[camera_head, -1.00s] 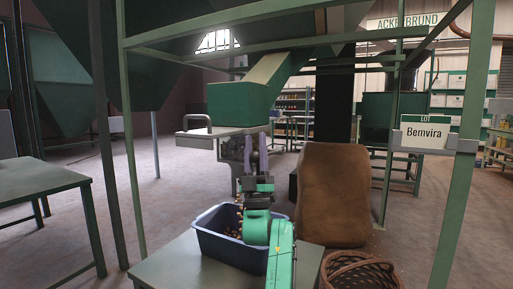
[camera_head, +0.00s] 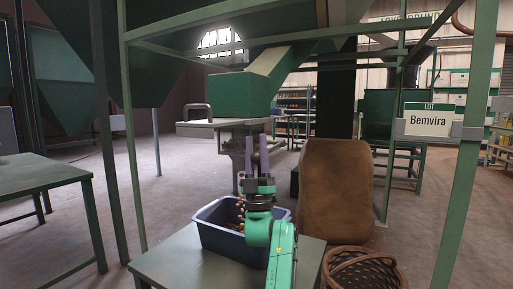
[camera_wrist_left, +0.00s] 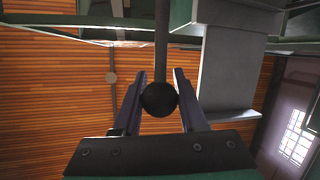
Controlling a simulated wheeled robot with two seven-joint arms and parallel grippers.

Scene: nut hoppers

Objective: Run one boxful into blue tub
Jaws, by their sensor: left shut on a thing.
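The blue tub (camera_head: 222,246) sits on a green table below the chute, with brown nuts (camera_head: 239,212) showing inside; my left arm hides part of it. The green box (camera_head: 229,97) at the foot of the hopper's chute is above and behind the tub. My left gripper (camera_head: 257,142) points up, in front of the stand below that box. In the left wrist view its fingers (camera_wrist_left: 159,90) are shut on a dark ball knob (camera_wrist_left: 159,99) at the end of a thin rod. My right gripper is not in view.
A brown sack (camera_head: 337,190) stands right of the tub, with a wicker basket (camera_head: 362,268) in front of it. A green frame post (camera_head: 467,180) carries a "Lot Bemvira" sign (camera_head: 428,120). Another green table (camera_head: 40,177) is at the left. Open floor lies between.

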